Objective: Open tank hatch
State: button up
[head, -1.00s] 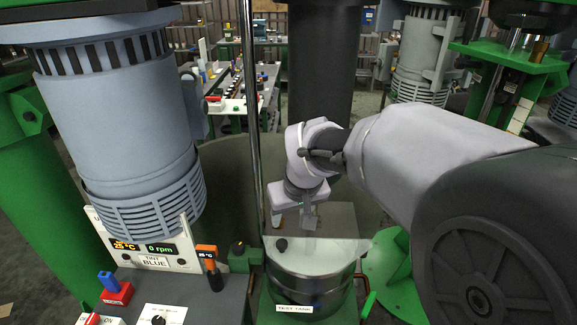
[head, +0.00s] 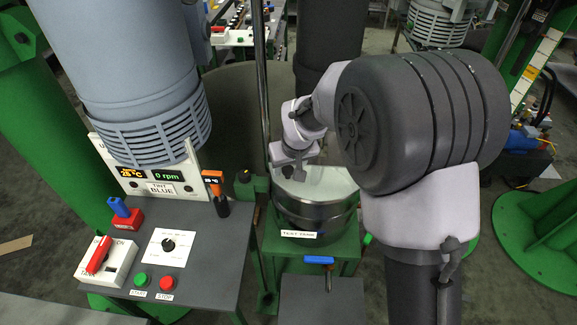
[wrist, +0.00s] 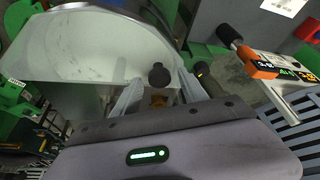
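The test tank (head: 315,217) is a round metal vessel with a label on its front. Its pale hatch (head: 335,184) covers the top and also shows in the wrist view (wrist: 75,68). A dark round knob (wrist: 159,74) stands near the hatch's edge. My gripper (head: 293,172) is low over the left part of the tank top. In the wrist view its two fingers (wrist: 160,85) are apart, with the knob between or just beyond their tips. I see no clear contact with the knob. In the head view the gripper partly hides the hatch.
A control panel (head: 212,253) with a red switch and buttons stands left of the tank. An orange-and-black device (head: 215,188) rises at its right edge. A large grey motor (head: 130,75) hangs above the panel. A blue-handled valve (head: 318,260) is below the tank.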

grip_shut()
dwell(1.3)
